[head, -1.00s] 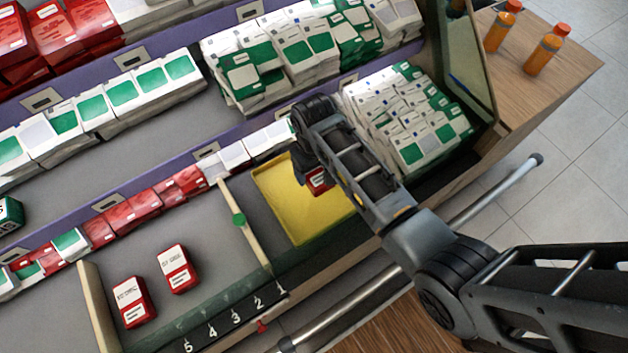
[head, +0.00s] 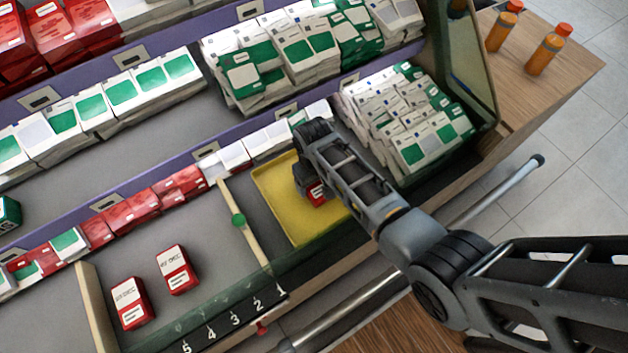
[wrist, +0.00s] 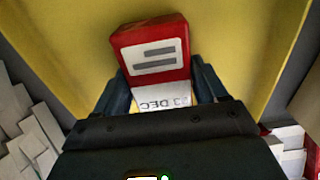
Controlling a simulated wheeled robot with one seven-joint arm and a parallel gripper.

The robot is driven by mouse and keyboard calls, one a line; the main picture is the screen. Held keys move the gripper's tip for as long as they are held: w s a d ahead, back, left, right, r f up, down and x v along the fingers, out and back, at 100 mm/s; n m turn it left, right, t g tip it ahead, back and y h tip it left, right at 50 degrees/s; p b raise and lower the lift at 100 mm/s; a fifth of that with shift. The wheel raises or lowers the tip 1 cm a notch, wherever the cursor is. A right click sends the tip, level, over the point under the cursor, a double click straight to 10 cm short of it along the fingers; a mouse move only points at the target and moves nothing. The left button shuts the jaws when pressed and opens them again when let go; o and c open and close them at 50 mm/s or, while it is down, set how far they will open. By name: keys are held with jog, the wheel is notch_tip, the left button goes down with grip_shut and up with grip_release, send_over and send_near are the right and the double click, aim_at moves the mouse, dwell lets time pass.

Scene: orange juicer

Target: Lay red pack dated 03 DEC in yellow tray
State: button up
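A red and white pack (wrist: 155,55) is between the fingers of my gripper (wrist: 165,88) in the wrist view. Its label shows "3 DEC"; the first digit is unclear. The fingers are close along both sides of the pack, and it looks gripped. In the head view the pack (head: 316,193) shows beneath my gripper (head: 306,185), over the yellow tray (head: 275,190). I cannot tell whether it touches the tray floor. Two other red packs (head: 129,303) (head: 177,269) lie left of the tray, their dates too small to read.
A wooden divider (head: 245,222) with a green knob stands left of the tray. A row of red and white packs (head: 140,205) lines the back. Stacked green-white packs (head: 405,120) lie to the right. A dark numbered front edge (head: 235,316) runs along the drawer.

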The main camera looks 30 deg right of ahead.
jog(key=o, duration=0.4)
jog(key=shift+r, duration=0.15)
notch_tip(320, 180, up, 12)
jog(key=p, duration=0.1)
dwell(0.3)
